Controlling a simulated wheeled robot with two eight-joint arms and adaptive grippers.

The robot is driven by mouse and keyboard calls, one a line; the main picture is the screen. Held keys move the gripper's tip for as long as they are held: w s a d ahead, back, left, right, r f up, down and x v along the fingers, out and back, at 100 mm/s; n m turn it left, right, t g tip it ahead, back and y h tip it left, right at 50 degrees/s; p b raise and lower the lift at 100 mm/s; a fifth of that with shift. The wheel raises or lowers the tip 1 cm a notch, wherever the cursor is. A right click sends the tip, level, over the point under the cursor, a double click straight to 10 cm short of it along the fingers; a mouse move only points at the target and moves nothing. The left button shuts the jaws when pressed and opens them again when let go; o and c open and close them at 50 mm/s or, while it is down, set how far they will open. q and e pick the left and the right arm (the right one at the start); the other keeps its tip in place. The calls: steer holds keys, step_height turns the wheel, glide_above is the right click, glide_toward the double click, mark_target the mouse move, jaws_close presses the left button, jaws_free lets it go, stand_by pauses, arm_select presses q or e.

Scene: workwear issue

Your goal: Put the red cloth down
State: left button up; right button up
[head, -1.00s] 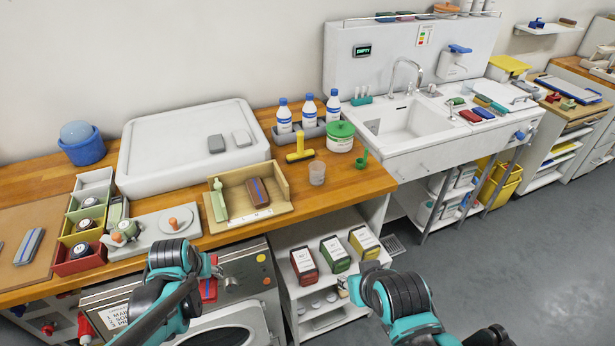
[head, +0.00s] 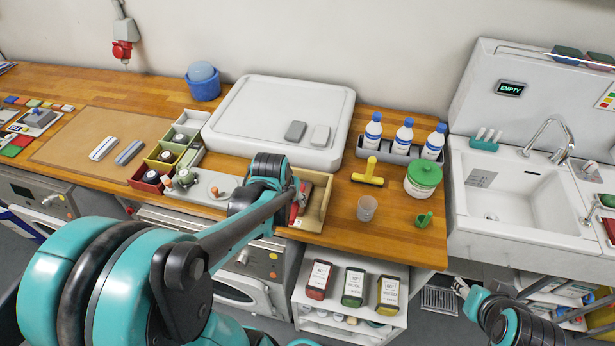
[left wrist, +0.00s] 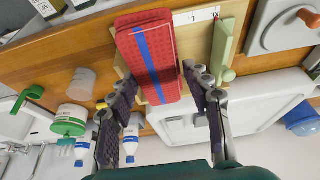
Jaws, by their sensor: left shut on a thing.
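The folded red cloth with a blue stripe (left wrist: 152,58) is between the fingers of my left gripper (left wrist: 160,82) in the left wrist view. In the head view my left gripper (head: 298,207) is at the wooden tray (head: 318,216), with a bit of red cloth (head: 294,213) showing beside it. The arm hides much of the tray. The tray (left wrist: 228,10) also shows behind the cloth, with a numbered label and a green-handled item. I cannot tell whether the cloth touches the tray floor. My right gripper (head: 459,287) is low at right; its finger state is unclear.
A clear cup (head: 367,208), a yellow squeegee-like tool (head: 368,174) and a green-lidded tub (head: 423,180) stand right of the tray. A large white board or basin (head: 280,105) lies behind it. Small coloured bins (head: 168,155) are at left.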

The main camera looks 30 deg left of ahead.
arm_select(q)
steer(key=w+a+f+b, duration=0.1)
steer(key=w+f, duration=0.1)
steer(key=w, duration=0.1)
steer(key=w+a+f, duration=0.1)
steer(key=w+f, duration=0.1)
steer(key=w, duration=0.2)
steer(key=w+a+f+b, duration=0.1)
steer(key=w+f, duration=0.1)
steer(key=w, duration=0.1)
steer(key=shift+w+f+b, duration=0.35)
steer(key=shift+w+f, duration=0.05)
step_height(320, 180, down, 4)
steer(key=shift+f+b, duration=0.1)
steer(key=shift+b, duration=0.4)
steer(key=o, duration=0.7)
steer(key=shift+f, duration=0.1)
steer(key=o, duration=0.4)
steer(key=shift+o, duration=0.2)
